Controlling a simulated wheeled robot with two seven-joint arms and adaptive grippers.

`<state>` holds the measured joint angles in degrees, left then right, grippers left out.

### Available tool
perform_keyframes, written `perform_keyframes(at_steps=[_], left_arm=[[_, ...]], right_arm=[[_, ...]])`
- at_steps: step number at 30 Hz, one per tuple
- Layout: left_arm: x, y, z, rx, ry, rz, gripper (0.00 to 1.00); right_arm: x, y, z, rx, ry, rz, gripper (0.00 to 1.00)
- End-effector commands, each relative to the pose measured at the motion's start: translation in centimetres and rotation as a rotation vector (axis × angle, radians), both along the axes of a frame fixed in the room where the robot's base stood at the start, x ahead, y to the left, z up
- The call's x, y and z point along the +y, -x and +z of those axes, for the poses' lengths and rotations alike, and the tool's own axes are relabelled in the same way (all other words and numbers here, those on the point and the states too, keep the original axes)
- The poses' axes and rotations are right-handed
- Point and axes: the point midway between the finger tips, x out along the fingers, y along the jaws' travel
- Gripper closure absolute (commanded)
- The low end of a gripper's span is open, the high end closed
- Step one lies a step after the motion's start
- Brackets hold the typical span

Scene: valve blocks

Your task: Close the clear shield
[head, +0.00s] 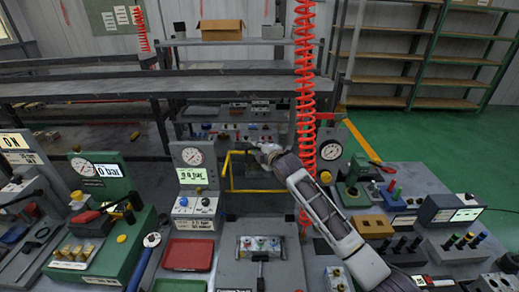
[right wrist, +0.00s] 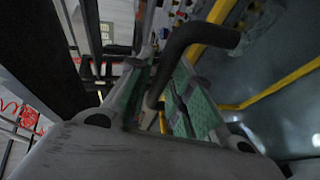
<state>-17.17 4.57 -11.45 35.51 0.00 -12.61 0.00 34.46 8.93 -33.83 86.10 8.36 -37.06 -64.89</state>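The clear shield (head: 257,190) has a yellow frame and stands behind the row of panels, in the middle of the head view. Its yellow frame (right wrist: 207,31) also crosses the right wrist view. My right gripper (head: 262,149) is at the shield's upper edge. In the right wrist view, a dark bent handle bar (right wrist: 194,38) runs down between the green-padded fingers of this gripper (right wrist: 158,88). I cannot tell whether both pads press on the bar. My left gripper is out of view.
A gauge block with a lit display (head: 193,176) stands left of the shield. A red coiled hose (head: 305,100) hangs just right of it, close to my right arm. A grey panel with knobs (head: 260,245) and a red tray (head: 188,254) are in front.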

Motion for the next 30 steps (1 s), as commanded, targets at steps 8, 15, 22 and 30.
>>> perform_keyframes(at_steps=[8,15,22,30], left_arm=[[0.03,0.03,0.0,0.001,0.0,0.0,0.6],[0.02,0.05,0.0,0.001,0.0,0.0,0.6],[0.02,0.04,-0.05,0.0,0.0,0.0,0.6],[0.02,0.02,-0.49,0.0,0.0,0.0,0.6]], right_arm=[[0.01,0.02,-0.02,0.0,0.0,0.0,0.93],[0.01,0.03,-0.04,0.001,0.0,0.0,1.0],[0.01,0.09,-0.06,-0.001,0.001,0.0,1.0],[0.03,0.67,0.23,-0.035,0.0,0.001,1.0]])
